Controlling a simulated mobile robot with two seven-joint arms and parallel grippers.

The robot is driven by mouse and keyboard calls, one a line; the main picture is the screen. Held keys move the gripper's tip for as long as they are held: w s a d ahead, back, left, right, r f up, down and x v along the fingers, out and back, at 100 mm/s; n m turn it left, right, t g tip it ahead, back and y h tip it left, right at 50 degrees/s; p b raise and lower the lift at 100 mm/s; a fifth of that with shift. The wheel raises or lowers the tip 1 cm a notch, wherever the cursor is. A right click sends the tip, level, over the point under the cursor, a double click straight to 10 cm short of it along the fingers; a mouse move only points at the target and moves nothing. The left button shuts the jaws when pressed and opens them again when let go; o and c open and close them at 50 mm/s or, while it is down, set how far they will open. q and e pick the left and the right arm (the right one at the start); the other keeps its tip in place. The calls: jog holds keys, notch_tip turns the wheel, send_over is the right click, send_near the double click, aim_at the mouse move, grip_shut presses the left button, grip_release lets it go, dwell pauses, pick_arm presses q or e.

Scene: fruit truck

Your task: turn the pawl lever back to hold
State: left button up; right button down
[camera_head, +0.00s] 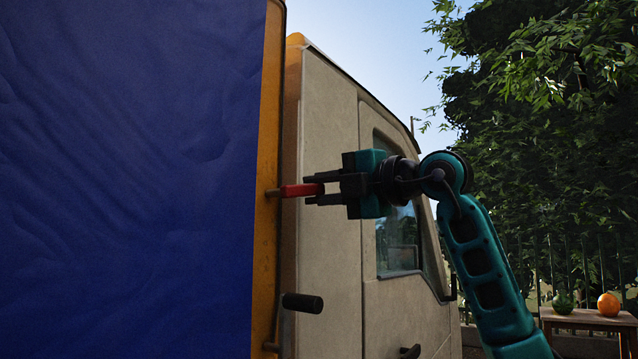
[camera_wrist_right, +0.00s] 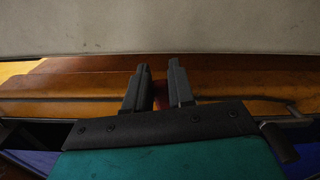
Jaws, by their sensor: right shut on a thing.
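The pawl lever (camera_head: 300,190) is a red handle on the yellow post (camera_head: 267,150) at the truck's front corner. It points out to the right, about level, in the head view. My right gripper (camera_head: 315,189) comes from the right and is shut on the lever's outer end. In the right wrist view the two dark fingers (camera_wrist_right: 158,90) stand on either side of the red lever (camera_wrist_right: 161,95), which is mostly hidden between them. My left gripper is in neither view.
A black crank handle (camera_head: 302,303) sticks out below the lever, and also shows in the wrist view (camera_wrist_right: 280,143). The blue tarp (camera_head: 120,180) fills the left. The beige cab (camera_head: 330,130) stands close behind my gripper. A table (camera_head: 590,318) with fruit is far right.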

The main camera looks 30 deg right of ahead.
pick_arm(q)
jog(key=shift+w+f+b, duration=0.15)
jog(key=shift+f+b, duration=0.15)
pick_arm(e)
jog(key=shift+d+f+m, duration=0.1)
jog(key=shift+f+m, duration=0.55)
jog(key=shift+m, duration=0.35)
jog(key=shift+f, duration=0.1)
jog(key=c, duration=1)
grip_release()
jog(key=shift+c, duration=0.2)
jog(key=shift+s, duration=0.1)
pick_arm(q)
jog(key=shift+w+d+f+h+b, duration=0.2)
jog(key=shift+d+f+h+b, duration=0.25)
jog(key=shift+b, duration=0.55)
pick_arm(e)
jog(key=v, duration=1.2)
jog(key=shift+s+d, duration=0.2)
jog(key=shift+s, duration=0.15)
